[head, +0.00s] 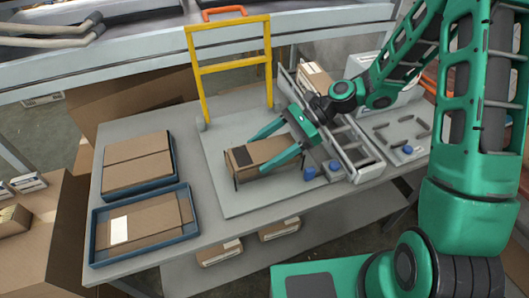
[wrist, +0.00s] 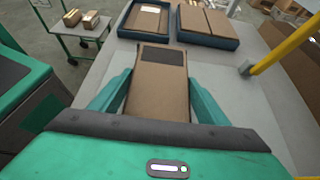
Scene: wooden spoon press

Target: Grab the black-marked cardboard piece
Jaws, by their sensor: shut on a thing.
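The black-marked cardboard piece (head: 262,158) is a brown block with a dark square near its left end, lying over the light grey plate on the table. My gripper (head: 264,154) has one green finger along each long side of it and is shut on it. In the wrist view the cardboard piece (wrist: 157,85) runs away from the palm between the two fingers, with its black square at the far end. Its near end is hidden by the palm. I cannot tell whether it touches the plate or is slightly above it.
Two blue trays with flat cardboard, a rear one (head: 172,157) and a front one (head: 93,245), stand on the table's left. A yellow frame (head: 190,60) rises behind the plate. A grey metal fixture (head: 365,165) with blue knobs is on the right. The plate's front is clear.

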